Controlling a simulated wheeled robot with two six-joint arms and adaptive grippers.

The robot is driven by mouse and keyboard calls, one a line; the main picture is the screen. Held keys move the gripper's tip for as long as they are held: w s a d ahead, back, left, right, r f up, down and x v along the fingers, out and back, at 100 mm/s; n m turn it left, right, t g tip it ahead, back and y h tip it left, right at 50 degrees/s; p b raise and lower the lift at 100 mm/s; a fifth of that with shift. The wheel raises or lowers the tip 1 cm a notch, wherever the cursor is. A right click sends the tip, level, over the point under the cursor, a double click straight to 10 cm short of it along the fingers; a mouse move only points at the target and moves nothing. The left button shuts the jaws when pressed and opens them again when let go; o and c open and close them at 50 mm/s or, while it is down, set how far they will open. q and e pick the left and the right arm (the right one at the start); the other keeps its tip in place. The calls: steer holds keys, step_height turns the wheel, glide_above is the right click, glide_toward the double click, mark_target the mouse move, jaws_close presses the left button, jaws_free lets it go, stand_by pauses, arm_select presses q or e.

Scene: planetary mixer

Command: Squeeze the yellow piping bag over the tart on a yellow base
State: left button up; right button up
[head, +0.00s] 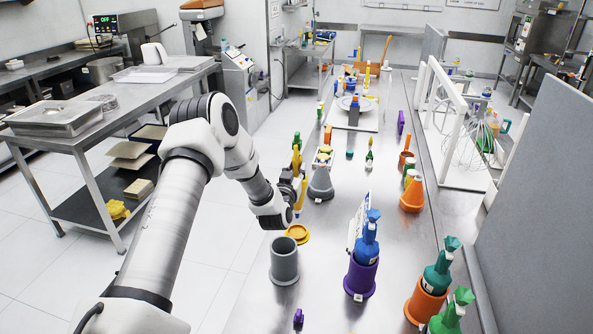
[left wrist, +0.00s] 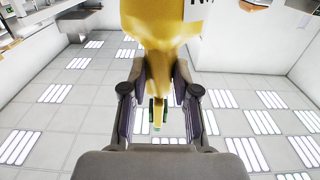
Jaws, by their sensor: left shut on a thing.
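My left gripper (head: 293,190) is shut on the yellow piping bag (head: 300,196), above the steel table's left edge. In the left wrist view the yellow bag (left wrist: 160,22) fills the top centre. Its narrower part passes between the fingers of the left gripper (left wrist: 160,95). A round yellow base (head: 297,234) sits on the table below the gripper in the head view. The bag looks above and apart from this base. My right gripper is not in view.
An empty-looking grey holder (head: 284,262) stands in front of the yellow base. A blue bag (head: 367,238) stands in a purple holder (head: 360,276). A green bag (head: 438,268) stands in an orange holder at right. A grey cone-shaped holder (head: 321,182) stands just behind the gripper.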

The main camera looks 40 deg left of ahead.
arm_select(q)
steer(key=shift+s, duration=0.1)
steer(key=shift+d, duration=0.15)
steer(key=f+b, duration=0.2)
steer(key=f, duration=0.1)
steer(key=shift+w+f, duration=0.15)
steer(key=shift+w, duration=0.05)
steer(key=shift+s+f+b, duration=0.1)
steer(key=shift+f+b, duration=0.5)
steer(key=shift+b, duration=0.1)
steer(key=shift+f, duration=0.15)
steer(key=shift+f+b, duration=0.2)
steer(key=shift+b, duration=0.1)
steer(key=shift+c, duration=0.4)
